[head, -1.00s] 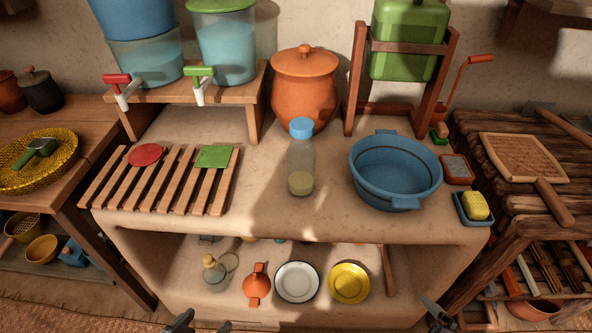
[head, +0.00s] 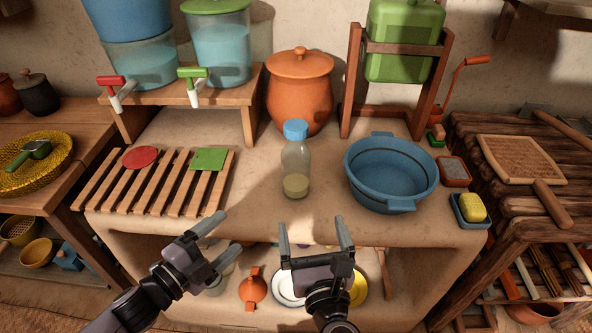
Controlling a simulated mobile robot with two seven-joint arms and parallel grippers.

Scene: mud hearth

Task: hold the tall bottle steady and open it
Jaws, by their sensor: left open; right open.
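The tall bottle (head: 296,165) stands upright on the clay counter (head: 250,215), clear with a pale yellowish content at the bottom. Its blue cap (head: 295,130) is on top. My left gripper (head: 214,237) is open and empty, in front of the counter's front edge, below and left of the bottle. My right gripper (head: 313,236) is open and empty at the front edge, below and slightly right of the bottle, its fingers pointing up the picture. Neither gripper touches the bottle.
A blue basin (head: 409,201) stands close right of the bottle. A slatted wooden rack (head: 121,191) lies to the left with a red disc (head: 141,157) and a green square (head: 209,159). An orange lidded pot (head: 300,95) stands behind. A lower shelf holds dishes, partly hidden by my arms.

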